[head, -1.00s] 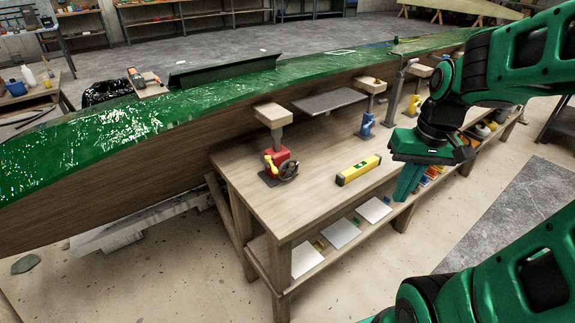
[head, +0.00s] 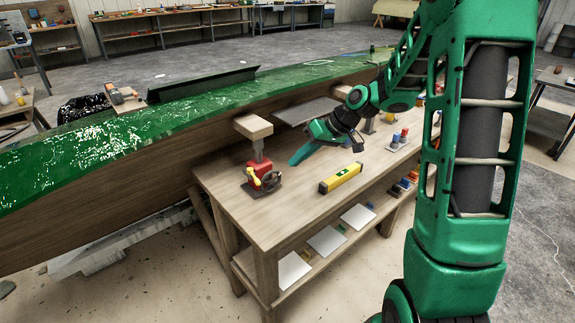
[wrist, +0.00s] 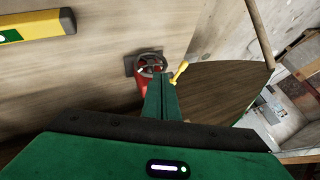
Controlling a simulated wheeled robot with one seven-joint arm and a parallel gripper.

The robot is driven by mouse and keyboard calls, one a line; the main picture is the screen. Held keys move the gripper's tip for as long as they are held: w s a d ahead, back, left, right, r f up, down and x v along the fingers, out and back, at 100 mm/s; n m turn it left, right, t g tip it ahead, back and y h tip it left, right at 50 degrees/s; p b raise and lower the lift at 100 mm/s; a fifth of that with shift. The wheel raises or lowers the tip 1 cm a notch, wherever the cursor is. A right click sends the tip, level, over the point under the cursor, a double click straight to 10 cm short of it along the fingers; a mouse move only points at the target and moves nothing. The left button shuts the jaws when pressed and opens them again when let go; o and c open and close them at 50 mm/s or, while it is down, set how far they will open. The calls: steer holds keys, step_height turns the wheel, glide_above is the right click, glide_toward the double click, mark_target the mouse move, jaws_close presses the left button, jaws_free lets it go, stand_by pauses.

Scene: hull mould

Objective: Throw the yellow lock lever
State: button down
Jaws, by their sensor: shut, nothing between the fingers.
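The yellow lock lever (head: 254,178) sits on the left side of a red jack (head: 265,172) with a dark handwheel, on the near left end of the wooden bench. In the wrist view the lever (wrist: 180,70) shows just right of my fingertips, and the handwheel (wrist: 152,64) just beyond them. My gripper (head: 293,162) is shut and empty. It is above the bench, to the right of the jack, its fingers pointing left toward it. In the wrist view the shut fingers (wrist: 161,79) partly cover the red jack body. I see no contact with the lever.
A yellow spirit level (head: 341,178) lies on the bench right of the jack. The green hull (head: 130,125) runs behind, with a wooden pad (head: 253,127) on the jack under it. The bench front is clear.

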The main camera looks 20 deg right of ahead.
steer(key=w+a+f, duration=0.2)
steer(key=a+f, duration=0.4)
steer(key=a, duration=0.2)
steer(key=shift+w+a, duration=0.2)
steer(key=shift+w, duration=0.2)
steer(key=shift+d, duration=0.2)
